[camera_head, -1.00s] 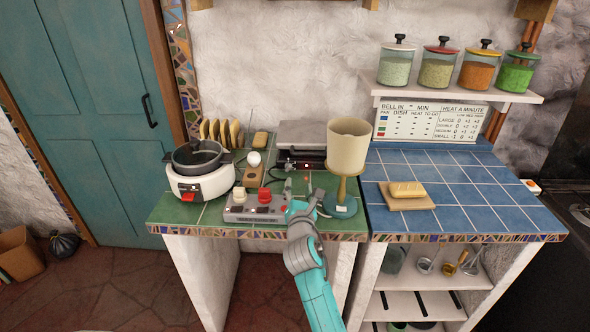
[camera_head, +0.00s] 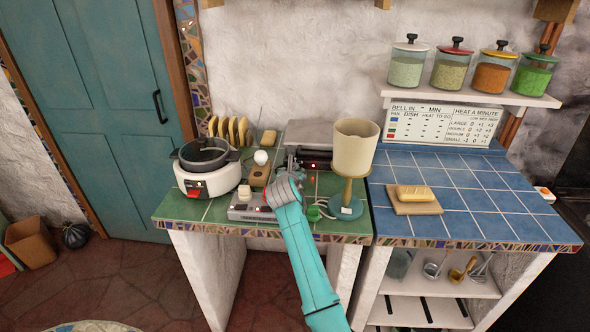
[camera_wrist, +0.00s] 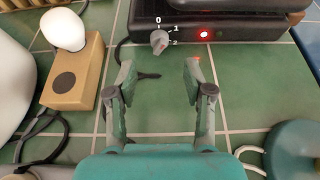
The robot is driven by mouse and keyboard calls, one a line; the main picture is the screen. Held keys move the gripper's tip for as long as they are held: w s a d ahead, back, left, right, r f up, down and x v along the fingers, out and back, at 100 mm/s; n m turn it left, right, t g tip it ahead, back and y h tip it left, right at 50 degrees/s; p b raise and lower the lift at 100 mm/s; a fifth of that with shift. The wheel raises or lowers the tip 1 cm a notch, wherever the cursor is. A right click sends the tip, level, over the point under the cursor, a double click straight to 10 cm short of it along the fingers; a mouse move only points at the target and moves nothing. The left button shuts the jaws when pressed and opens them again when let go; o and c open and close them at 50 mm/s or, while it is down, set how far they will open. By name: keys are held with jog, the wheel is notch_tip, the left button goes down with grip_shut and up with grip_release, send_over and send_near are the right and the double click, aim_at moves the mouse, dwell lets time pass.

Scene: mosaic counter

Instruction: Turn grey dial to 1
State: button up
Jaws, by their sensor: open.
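The grey dial (camera_wrist: 159,40) sits on the dark front panel of a flat-lidded appliance (camera_wrist: 235,27), with white marks 0, 1 and 2 around its top and right side. I cannot clearly tell which mark it points to. A red lamp (camera_wrist: 204,34) glows to its right. My gripper (camera_wrist: 160,73) is open and empty, its two fingers apart over the green tiles, short of the dial and roughly lined up with it. In the head view the appliance (camera_head: 310,133) stands at the back of the green counter, and my arm hides the dial.
A white cooker (camera_head: 208,181) and a wooden block with a white bulb (camera_wrist: 72,75) stand left. A beige-shaded lamp (camera_head: 355,147) stands close on the right; its blue base (camera_wrist: 291,150) shows in the wrist view. A control box (camera_head: 249,208) lies in front.

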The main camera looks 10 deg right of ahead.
aim_at(295, 168)
jog(key=shift+x, duration=3.4)
grip_shut()
